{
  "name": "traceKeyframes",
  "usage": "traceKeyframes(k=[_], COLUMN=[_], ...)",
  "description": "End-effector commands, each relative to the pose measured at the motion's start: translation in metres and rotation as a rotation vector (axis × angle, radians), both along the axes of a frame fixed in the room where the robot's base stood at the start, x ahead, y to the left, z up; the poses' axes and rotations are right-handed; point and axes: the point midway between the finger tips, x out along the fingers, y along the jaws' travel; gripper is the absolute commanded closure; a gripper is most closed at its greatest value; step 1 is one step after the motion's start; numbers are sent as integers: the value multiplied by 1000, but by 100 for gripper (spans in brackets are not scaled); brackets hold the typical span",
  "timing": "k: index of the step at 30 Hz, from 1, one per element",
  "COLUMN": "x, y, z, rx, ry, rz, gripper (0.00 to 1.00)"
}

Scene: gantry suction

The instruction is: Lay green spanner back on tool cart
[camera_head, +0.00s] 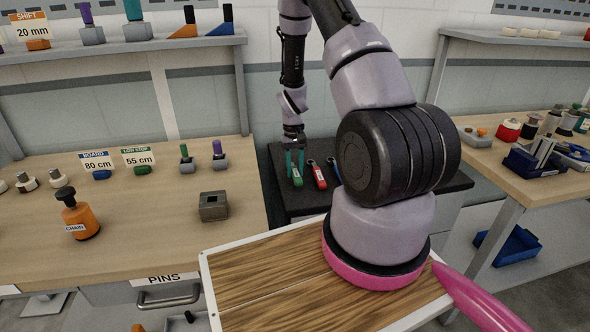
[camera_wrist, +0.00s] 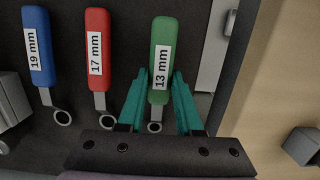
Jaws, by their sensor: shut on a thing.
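The green spanner (camera_head: 297,177), labelled 13 mm, is at the left end of a row on the black top of the tool cart (camera_head: 305,202). My gripper (camera_head: 295,160) points down with its teal fingers on either side of it. In the wrist view my gripper (camera_wrist: 158,82) is shut on the green spanner (camera_wrist: 162,38), near the lower end of its handle. Its metal ring end shows between the fingers. The spanner is at or just above the cart top; I cannot tell if it touches.
A red 17 mm spanner (camera_wrist: 97,40) and a blue 19 mm spanner (camera_wrist: 38,50) lie beside it on the cart. A wooden bench (camera_head: 120,235) with an orange chain weight (camera_head: 80,217) and a grey block (camera_head: 213,206) adjoins the cart's left. Another bench (camera_head: 500,170) stands right.

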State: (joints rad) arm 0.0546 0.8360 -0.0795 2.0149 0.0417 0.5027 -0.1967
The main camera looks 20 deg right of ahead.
Motion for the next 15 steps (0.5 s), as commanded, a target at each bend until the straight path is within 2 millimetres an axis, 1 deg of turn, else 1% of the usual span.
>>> traceKeyframes(k=[3, 4, 6, 15], x=[0, 0, 0, 0], y=[0, 0, 0, 0], z=[-3, -3, -3, -2], rx=[0, 0, 0, 0], ry=[1, 1, 1, 1], rz=[0, 0, 0, 0], gripper=[100, 58, 36, 36])
